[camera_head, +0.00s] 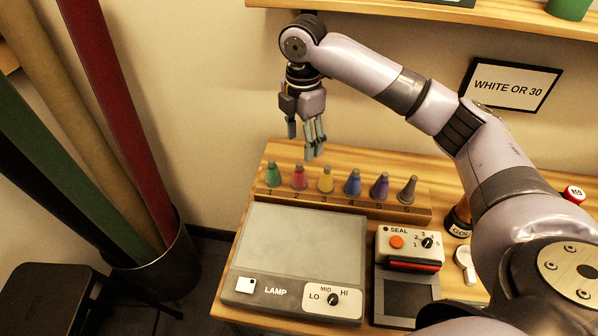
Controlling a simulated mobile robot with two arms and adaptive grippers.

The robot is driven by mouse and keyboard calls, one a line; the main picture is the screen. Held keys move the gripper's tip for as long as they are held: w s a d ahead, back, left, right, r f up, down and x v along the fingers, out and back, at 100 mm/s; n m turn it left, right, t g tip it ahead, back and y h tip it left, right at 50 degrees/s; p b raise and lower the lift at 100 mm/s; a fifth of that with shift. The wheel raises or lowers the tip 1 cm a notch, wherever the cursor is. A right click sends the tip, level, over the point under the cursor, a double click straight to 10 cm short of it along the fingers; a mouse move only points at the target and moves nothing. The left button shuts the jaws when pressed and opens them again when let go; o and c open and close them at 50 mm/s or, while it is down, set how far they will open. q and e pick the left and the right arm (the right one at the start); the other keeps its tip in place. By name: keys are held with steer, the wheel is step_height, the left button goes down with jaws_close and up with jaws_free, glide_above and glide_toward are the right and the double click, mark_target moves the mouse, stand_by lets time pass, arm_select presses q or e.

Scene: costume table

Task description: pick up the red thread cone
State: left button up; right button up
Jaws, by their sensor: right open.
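The red thread cone (299,178) stands upright on a wooden rack (400,213) at the place marked 2. A green cone (272,175) stands to its left and a yellow cone (326,180) to its right. My right gripper (306,142) is open and empty, pointing down above the rack, over the area of the red and yellow cones. It is apart from the cones. My left gripper is not in view.
Blue (352,183), purple (379,187) and grey (407,190) cones continue the row. A lamp panel (295,245) and a sealer (408,250) lie in front of the rack. A shelf (480,14) runs above. A bin (160,262) with rolls stands left.

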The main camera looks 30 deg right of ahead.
mark_target(299, 169)
step_height(299, 169, down, 7)
steer(key=shift+w+d+r, duration=0.1)
steer(key=shift+w, duration=0.05)
steer(key=shift+f+p, duration=0.3)
steer(key=shift+f, duration=0.25)
steer(key=f, duration=0.3)
steer(key=f+p, duration=0.1)
steer(key=shift+w+a+f, duration=0.15)
steer(key=shift+w+a, duration=0.05)
steer(key=shift+a, duration=0.1)
steer(key=shift+f, duration=0.45)
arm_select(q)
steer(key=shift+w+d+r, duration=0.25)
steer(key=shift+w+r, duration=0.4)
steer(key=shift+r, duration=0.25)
arm_select(e)
steer(key=c, duration=1.2)
